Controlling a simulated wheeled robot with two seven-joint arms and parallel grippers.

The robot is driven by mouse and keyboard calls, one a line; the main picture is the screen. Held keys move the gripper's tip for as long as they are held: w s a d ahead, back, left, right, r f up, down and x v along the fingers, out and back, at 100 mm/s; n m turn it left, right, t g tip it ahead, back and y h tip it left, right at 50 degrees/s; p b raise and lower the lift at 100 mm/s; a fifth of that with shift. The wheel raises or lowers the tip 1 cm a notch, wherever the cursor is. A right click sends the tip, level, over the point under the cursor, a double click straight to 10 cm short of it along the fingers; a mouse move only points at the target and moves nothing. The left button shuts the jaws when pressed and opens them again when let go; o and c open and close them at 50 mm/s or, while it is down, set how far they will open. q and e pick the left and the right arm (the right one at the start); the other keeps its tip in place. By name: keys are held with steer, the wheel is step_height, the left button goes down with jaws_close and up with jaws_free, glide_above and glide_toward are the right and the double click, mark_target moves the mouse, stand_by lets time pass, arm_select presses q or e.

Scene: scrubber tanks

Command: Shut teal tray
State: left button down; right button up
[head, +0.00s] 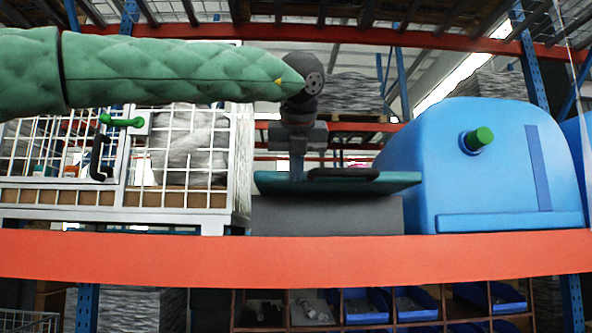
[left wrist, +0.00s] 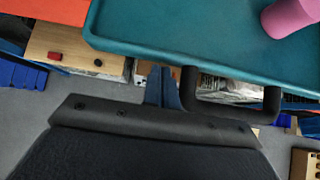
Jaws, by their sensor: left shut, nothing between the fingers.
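The teal tray (head: 400,181) sticks out above a grey box on the orange shelf, with a black handle (head: 343,174) on its front. In the left wrist view the tray (left wrist: 190,40) fills the top, and its handle (left wrist: 231,118) is right of my fingers. My left gripper (head: 297,172) points down at the tray's front edge, left of the handle. Its fingers (left wrist: 163,85) are shut and empty; whether they touch the edge I cannot tell. My right gripper is in neither view.
A pink object (left wrist: 292,15) stands on the tray. A white wire cage (head: 190,160) is to the left and a blue tank (head: 490,180) with a green cap is close on the right. The orange beam (head: 300,258) runs below, above several blue bins (head: 365,305).

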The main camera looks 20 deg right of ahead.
arm_select(q)
steer(key=w, duration=0.1)
steer(key=w+d, duration=0.1)
steer(key=w, duration=0.3)
steer(key=shift+w+d, duration=0.25)
steer(key=shift+d, duration=0.1)
steer(key=w+d+p, duration=0.1)
steer(key=w, duration=0.2)
steer(key=w+d+p, duration=0.1)
steer(key=w, duration=0.3)
steer(key=w+d+p, duration=0.1)
steer(key=w+p, duration=0.1)
steer(key=w, duration=0.2)
steer(key=shift+w+d, duration=0.1)
steer(key=shift+w, duration=0.2)
steer(key=shift+r, duration=0.15)
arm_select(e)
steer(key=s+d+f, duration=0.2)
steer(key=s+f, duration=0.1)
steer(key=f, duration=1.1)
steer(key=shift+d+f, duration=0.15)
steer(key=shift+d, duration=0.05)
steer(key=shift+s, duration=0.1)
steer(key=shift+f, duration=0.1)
